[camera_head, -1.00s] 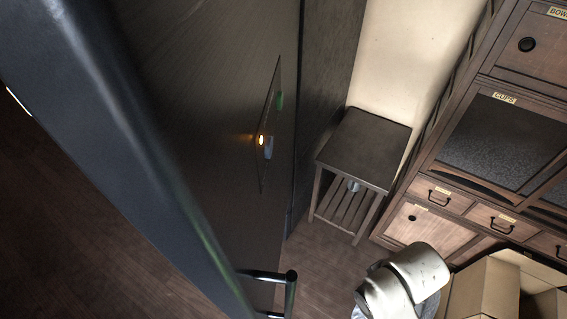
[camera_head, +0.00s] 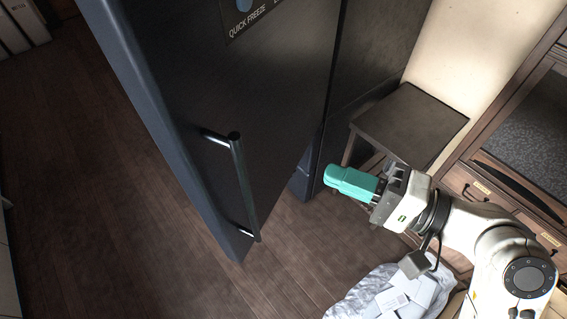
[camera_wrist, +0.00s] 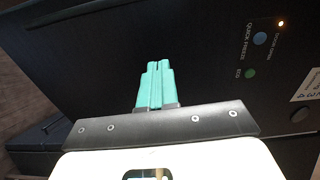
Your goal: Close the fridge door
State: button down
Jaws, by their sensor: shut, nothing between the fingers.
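The fridge door (camera_head: 265,100) is a dark panel that fills the upper middle of the head view. Its long bar handle (camera_head: 240,185) is on the face turned toward my arm, and its blue-grey edge (camera_head: 165,120) runs down the left. The door stands open at an angle. My gripper (camera_head: 332,177) has teal fingers, shut and empty, to the right of the handle and apart from it. In the wrist view the shut fingers (camera_wrist: 158,66) point at the dark door face (camera_wrist: 110,50), with a control panel at right; contact cannot be told.
A small dark side table (camera_head: 410,120) stands behind my gripper by the pale wall. Wooden cabinets (camera_head: 490,190) line the right. A bag with white boxes (camera_head: 395,295) lies low, below my arm. The wooden floor (camera_head: 110,200) left of the door is clear.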

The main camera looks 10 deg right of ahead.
jog(key=p+x, duration=0.1)
jog(key=x, duration=1.2)
jog(key=shift+a+r+p, duration=0.3)
jog(key=shift+a+r, duration=0.1)
jog(key=shift+a, duration=0.05)
jog(key=shift+w, duration=0.15)
